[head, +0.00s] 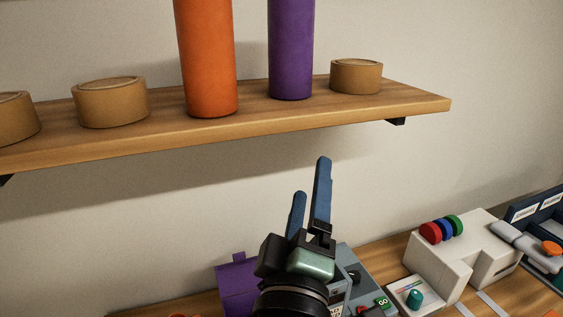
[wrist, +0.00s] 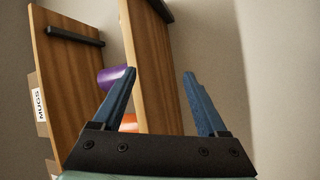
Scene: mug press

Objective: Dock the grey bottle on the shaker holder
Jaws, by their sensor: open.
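I see no grey bottle in either view. I cannot pick out a shaker holder for certain; a grey machine with a green GO button (head: 383,302) stands partly behind my arm in the head view. My gripper (head: 311,178) is raised in front of the wall, below the wooden shelf, its blue fingers pointing up. In the wrist view my gripper (wrist: 159,74) is open, with nothing between the fingers.
The wooden shelf (head: 300,123) holds an orange cylinder (head: 207,60), a purple cylinder (head: 291,50) and several round wooden containers. Below, the counter bears a purple box (head: 236,285) and a white machine (head: 462,255) with coloured discs. A MUGS label (wrist: 40,105) shows in the wrist view.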

